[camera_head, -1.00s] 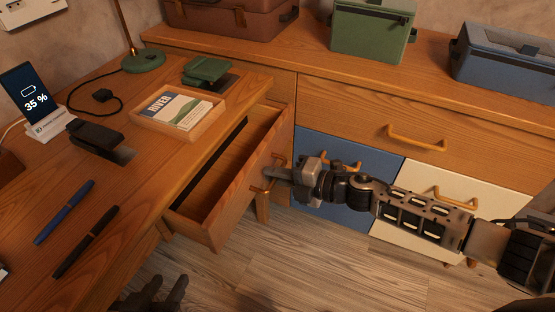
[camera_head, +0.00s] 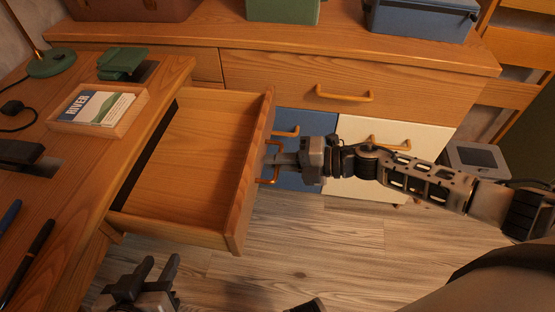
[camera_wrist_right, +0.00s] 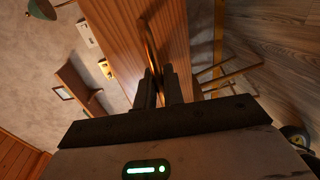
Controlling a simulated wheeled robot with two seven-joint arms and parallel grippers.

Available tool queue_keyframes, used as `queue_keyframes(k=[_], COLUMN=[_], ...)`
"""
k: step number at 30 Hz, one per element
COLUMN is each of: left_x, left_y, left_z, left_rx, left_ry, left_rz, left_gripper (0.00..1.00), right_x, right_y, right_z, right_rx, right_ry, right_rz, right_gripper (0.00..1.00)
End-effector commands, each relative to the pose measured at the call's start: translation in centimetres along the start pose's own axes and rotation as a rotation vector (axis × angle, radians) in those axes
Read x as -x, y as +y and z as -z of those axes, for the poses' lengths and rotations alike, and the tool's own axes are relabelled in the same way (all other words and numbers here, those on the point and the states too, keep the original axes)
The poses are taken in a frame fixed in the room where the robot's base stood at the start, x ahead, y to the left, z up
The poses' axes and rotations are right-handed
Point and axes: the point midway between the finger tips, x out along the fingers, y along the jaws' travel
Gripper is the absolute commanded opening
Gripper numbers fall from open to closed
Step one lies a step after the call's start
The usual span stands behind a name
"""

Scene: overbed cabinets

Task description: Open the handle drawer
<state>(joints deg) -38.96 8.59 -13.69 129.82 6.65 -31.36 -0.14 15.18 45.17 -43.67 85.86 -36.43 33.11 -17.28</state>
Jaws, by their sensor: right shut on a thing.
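The wooden desk drawer (camera_head: 185,180) stands far out from under the desk, and its inside is empty. Its brass-coloured handle (camera_head: 274,180) is on the front panel, which faces right. My right gripper (camera_head: 271,158) is shut on this handle, its arm reaching in from the right. The wrist view shows the fingers (camera_wrist_right: 160,85) closed around the handle bar (camera_wrist_right: 150,45) beside the front panel. My left gripper (camera_head: 158,268) is low at the left, below the drawer, with its fingers apart and nothing between them.
The desk top holds a framed booklet tray (camera_head: 96,108), a green stapler-like object (camera_head: 121,62) and pens (camera_head: 30,262). Behind is a cabinet with a wide wooden drawer (camera_head: 345,85), blue and cream fronts (camera_head: 390,165). A grey box (camera_head: 475,160) stands right. Floor (camera_head: 340,240) is clear.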

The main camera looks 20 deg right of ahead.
Motion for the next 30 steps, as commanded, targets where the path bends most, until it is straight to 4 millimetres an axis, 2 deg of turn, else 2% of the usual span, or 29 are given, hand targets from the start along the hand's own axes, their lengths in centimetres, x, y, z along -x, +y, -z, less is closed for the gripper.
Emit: queue_keyframes(k=[2, 3, 5, 20, 25, 30], left_x=[0.0, 0.0, 0.0, 0.0, 0.1, 0.2], left_y=[0.0, 0.0, 0.0, 0.1, 0.1, 0.0], left_z=[0.0, 0.0, 0.0, 0.1, 0.2, 0.5], left_rx=[0.001, 0.001, 0.001, 0.001, 0.0, -0.003], left_ry=[0.0, 0.0, 0.0, 0.0, 0.002, 0.008], left_rz=[0.0, 0.0, 0.0, -0.001, 0.0, 0.001], left_gripper=[0.36, 0.36, 0.36, 0.36, 0.36, 0.36], right_x=[0.1, 0.1, 0.1, 0.5, 2.9, 7.0], right_y=[0.1, 0.1, 0.1, 0.0, -0.1, -0.2], right_z=[-0.1, -0.1, -0.1, 0.0, 0.0, 0.0], right_rx=[0.001, 0.001, 0.001, 0.0, 0.0, -0.003], right_ry=[-0.002, -0.002, -0.002, -0.003, -0.002, -0.004], right_rz=[-0.001, -0.001, -0.001, 0.001, 0.004, 0.006], right_gripper=[0.0, 0.12, 0.27, 0.27, 0.27, 0.27])
